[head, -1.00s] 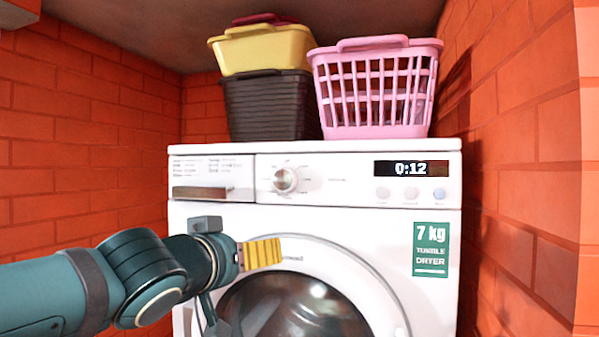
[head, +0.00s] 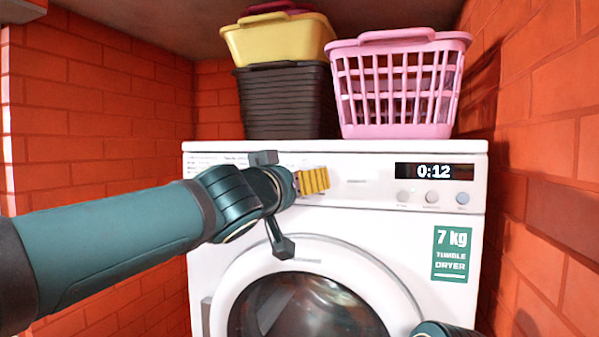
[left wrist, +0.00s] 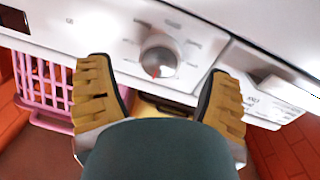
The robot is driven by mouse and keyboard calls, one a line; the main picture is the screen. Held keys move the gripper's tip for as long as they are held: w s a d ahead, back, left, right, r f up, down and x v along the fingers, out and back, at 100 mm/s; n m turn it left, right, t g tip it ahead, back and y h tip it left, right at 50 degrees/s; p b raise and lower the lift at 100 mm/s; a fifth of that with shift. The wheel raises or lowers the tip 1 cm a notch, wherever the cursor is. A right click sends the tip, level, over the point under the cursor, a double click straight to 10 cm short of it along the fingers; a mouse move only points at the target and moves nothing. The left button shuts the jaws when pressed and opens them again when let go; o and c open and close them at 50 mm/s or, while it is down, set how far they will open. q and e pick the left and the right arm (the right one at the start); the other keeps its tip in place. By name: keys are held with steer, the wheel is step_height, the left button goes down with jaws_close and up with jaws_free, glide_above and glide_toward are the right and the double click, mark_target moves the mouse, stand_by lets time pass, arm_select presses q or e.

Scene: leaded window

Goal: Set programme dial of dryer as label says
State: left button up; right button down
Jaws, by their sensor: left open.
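The white tumble dryer (head: 340,225) stands against the back wall. Its programme dial (left wrist: 159,60) shows in the left wrist view as a round silver knob with a red mark, with small printed labels around it too blurred to read. In the head view the dial is hidden behind my left gripper (head: 313,181). The left gripper also shows in the left wrist view (left wrist: 157,92), its yellow ribbed fingers open, one on each side of the dial and apart from it. Part of what looks like my right arm shows at the bottom right of the head view; its gripper is not seen.
The display (head: 434,171) reads 0:12, above several round buttons. A green label (head: 453,254) reads 7 kg tumble dryer. A pink basket (head: 400,85), a dark crate (head: 285,102) and a yellow basket (head: 278,40) sit on top. Brick walls close in both sides.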

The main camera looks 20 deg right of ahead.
arm_select(q)
steer(key=shift+p+x, duration=0.45)
steer(key=shift+x, duration=1.05)
steer(key=c, duration=1.2)
steer(key=shift+c, duration=0.2)
